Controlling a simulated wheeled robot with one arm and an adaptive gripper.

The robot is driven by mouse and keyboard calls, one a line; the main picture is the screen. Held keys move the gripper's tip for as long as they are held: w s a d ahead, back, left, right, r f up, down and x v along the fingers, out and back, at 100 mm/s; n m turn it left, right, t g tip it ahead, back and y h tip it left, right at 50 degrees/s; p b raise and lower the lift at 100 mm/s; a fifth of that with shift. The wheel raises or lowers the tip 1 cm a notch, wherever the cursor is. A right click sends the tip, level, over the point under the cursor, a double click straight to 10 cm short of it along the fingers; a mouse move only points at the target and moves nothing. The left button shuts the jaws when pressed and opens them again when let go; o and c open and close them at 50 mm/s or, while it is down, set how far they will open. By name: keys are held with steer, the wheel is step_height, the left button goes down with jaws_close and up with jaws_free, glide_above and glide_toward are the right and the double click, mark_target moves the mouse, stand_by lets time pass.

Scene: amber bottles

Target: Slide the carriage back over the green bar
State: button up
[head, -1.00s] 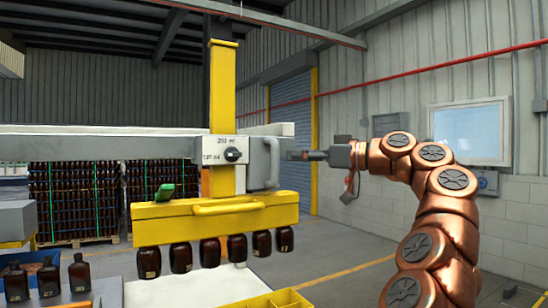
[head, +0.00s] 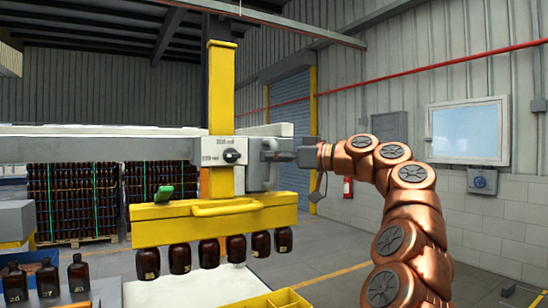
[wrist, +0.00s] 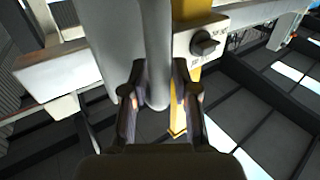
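The carriage has a grey block (head: 257,175) and a yellow column (head: 222,95) on a pale horizontal beam (head: 100,140). Below it a yellow head (head: 165,222) with a yellow handle (head: 228,206) holds a row of amber bottles (head: 209,253) hanging beneath. A small green piece (head: 166,192) sits on the head's left part; I cannot tell if it is the green bar. My gripper (head: 274,154) is at the grey upright handle on the block's right side. In the wrist view the handle (wrist: 157,40) lies between my open fingers (wrist: 158,88), with narrow gaps showing.
Several amber bottles (head: 47,279) stand at the lower left. A yellow divided crate (head: 285,299) is at the bottom middle. Pallets of stacked bottles (head: 75,198) stand behind. The floor right of the carriage (head: 325,245) is open.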

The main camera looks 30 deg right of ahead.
jaws_close()
steer(key=shift+a, duration=0.1)
stand_by(0.3)
